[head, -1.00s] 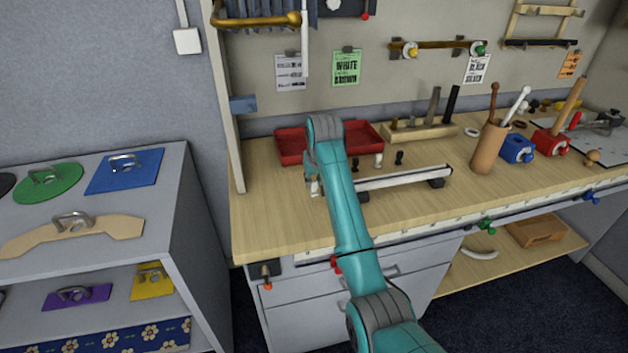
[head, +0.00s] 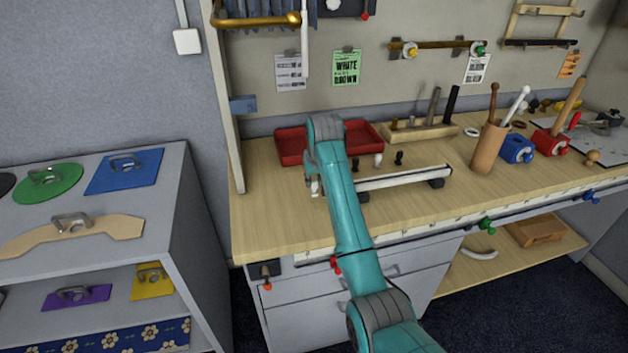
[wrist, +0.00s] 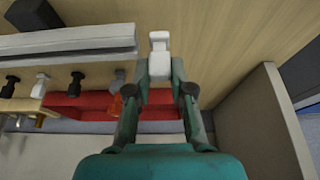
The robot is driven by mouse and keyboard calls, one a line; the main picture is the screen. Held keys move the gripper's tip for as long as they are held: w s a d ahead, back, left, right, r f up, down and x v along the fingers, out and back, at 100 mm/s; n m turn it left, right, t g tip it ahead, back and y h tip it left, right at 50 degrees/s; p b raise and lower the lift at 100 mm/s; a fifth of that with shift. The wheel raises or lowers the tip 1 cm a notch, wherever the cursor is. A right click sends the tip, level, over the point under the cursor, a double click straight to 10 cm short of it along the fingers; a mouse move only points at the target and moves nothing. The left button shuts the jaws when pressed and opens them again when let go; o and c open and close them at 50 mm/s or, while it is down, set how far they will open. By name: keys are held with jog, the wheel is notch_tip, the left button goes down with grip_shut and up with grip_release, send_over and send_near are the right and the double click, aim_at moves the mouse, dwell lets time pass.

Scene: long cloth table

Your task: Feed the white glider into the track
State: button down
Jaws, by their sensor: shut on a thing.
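The white glider (wrist: 158,44) is held between the fingertips of my gripper (wrist: 160,70) in the wrist view. The track (wrist: 75,42) is a pale straight rail just left of the glider in that view. The rail's near end is beside the glider, with a narrow gap seeming to lie between them. In the head view the track (head: 405,177) lies on dark feet on the bench, right of my arm. There my arm hides most of the gripper, and a small white part shows at its left.
A red tray (head: 290,147) stands behind my arm. Another white glider (head: 378,160) and a black one (head: 399,157) stand behind the track. An upright panel (wrist: 265,125) is close to my gripper's right in the wrist view. Bare bench lies in front of the track.

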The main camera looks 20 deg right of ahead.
jog(key=shift+d, duration=6.7)
jog(key=c, duration=0.9)
grip_release()
jog(key=shift+c, duration=0.2)
jog(key=v, duration=1.2)
